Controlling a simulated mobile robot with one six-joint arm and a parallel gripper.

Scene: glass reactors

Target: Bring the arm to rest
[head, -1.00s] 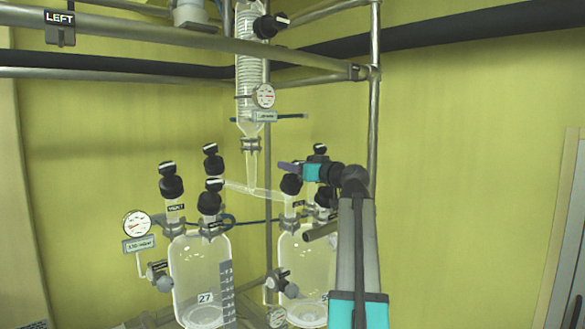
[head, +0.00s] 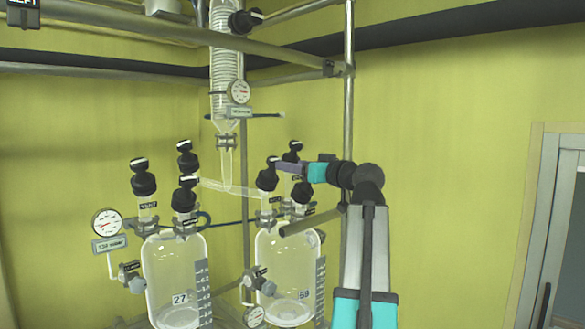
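My arm reaches up from the lower right, and its forearm points left. My gripper (head: 278,165) is small and dark purple at the end of a teal wrist section. It overlaps in the picture with the top of a black cap (head: 267,181) on the right glass reactor (head: 287,275), marked 59. I cannot tell whether it touches the cap, and its fingers are too small to show open or shut. No object is visibly held. The left glass reactor (head: 174,275), marked 27, stands beside it with several black caps on top.
A coiled glass condenser (head: 224,75) with a dial gauge (head: 239,92) hangs above the reactors. Another gauge (head: 107,223) is at the left. A metal post (head: 348,110) and horizontal rails (head: 120,28) frame the setup. The yellow wall (head: 450,190) right of my arm is clear, up to a door (head: 550,230).

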